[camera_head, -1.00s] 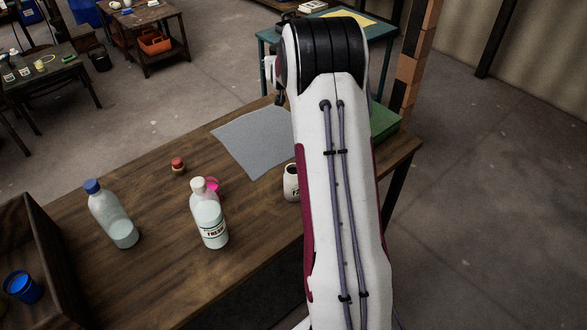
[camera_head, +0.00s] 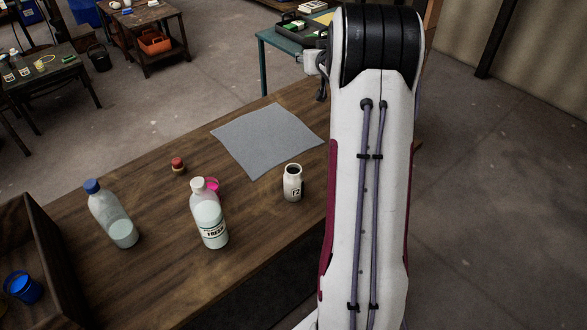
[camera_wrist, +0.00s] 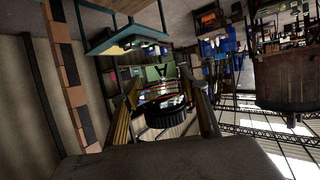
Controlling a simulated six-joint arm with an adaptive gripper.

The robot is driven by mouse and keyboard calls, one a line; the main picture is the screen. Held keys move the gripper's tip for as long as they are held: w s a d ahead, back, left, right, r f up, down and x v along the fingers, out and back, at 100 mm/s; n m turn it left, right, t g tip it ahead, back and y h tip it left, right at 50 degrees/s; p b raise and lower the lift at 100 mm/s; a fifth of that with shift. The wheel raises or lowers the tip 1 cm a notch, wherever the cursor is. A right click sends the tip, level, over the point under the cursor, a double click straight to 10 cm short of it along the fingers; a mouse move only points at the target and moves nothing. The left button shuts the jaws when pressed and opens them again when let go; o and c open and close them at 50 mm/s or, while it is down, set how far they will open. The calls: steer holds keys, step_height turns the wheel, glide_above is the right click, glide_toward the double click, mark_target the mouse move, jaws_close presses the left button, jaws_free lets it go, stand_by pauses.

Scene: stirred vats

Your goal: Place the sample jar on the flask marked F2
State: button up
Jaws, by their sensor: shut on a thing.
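The flask marked F2 (camera_head: 292,184) is a small white vessel with a dark open mouth and a dark label. It stands upright on the wooden table in the head view, just left of my arm, with nothing on it. My gripper (camera_wrist: 166,100) shows in the wrist view, its two fingers shut on the sample jar (camera_wrist: 166,117). The jar has a black ribbed lid, and its glassy body is partly hidden. In the head view my gripper and the jar are hidden behind my arm. The flask cannot be made out in the wrist view.
A grey sheet (camera_head: 265,140) lies behind the flask. A milk bottle (camera_head: 209,225), a blue-capped bottle (camera_head: 113,218), a pink item (camera_head: 213,185) and a small red-topped item (camera_head: 178,166) stand to the left. A wooden box (camera_head: 40,245) holds a blue cup (camera_head: 22,288).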

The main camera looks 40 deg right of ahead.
steer(key=s+n+y, duration=0.1)
steer(key=s, duration=0.5)
steer(key=n+t+y, duration=0.1)
steer(key=n+y, duration=0.7)
steer(key=y, duration=0.1)
glide_above(293, 169)
step_height(293, 169, down, 6)
steer(key=shift+f, duration=0.25)
steer(key=shift+m+h, duration=0.3)
steer(key=shift+f, duration=2.95)
steer(key=shift+f, duration=2.05)
steer(key=shift+f, duration=0.2)
